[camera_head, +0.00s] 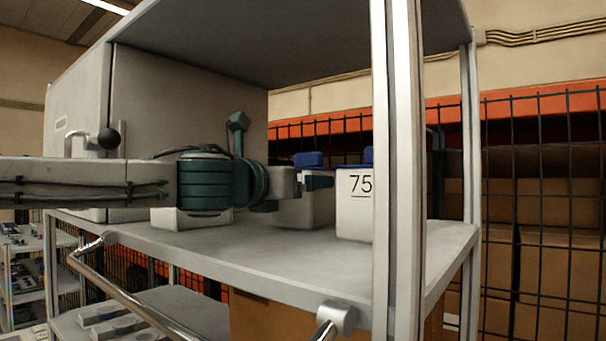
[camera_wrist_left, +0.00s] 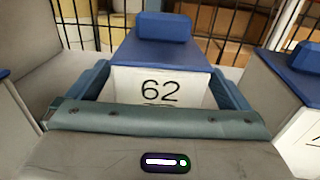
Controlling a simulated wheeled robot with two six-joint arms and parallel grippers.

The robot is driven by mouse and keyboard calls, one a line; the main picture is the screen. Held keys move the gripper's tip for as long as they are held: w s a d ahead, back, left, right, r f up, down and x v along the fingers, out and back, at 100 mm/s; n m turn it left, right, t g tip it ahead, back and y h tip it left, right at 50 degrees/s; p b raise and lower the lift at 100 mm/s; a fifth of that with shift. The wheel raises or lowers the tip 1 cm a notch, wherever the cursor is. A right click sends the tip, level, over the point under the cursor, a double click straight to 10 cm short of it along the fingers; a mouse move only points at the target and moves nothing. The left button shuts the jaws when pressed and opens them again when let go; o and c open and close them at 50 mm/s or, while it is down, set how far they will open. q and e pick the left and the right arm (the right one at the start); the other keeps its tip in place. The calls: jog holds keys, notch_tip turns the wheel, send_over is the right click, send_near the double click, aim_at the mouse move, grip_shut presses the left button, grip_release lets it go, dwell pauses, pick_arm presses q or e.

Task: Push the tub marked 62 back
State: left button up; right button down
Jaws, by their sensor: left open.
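The tub marked 62 (camera_wrist_left: 146,88) is pale with a blue lid and lid handle, and it faces me in the left wrist view. In the head view this tub (camera_head: 305,210) stands on the cart's upper shelf (camera_head: 270,257), partly hidden by my left gripper. My left gripper (camera_head: 318,182) is open at the tub's front. In the left wrist view its fingers (camera_wrist_left: 163,82) show to the left and right of the marked face. I cannot tell whether they touch the tub. My right gripper is not in view.
A tub marked 75 (camera_head: 354,215) stands to the right, partly behind a metal upright (camera_head: 397,170). Another tub (camera_head: 190,219) is to the left, mostly behind my arm. A wire mesh (camera_head: 540,200) with boxes is behind. A shelf panel overhangs.

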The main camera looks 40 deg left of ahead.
pick_arm(q)
jog(key=shift+w+a+p, duration=0.15)
jog(key=shift+w+p, duration=0.15)
jog(key=shift+w, duration=0.65)
jog(key=shift+w+a+p, duration=0.15)
jog(key=shift+w+p, duration=0.1)
jog(key=shift+w, duration=0.65)
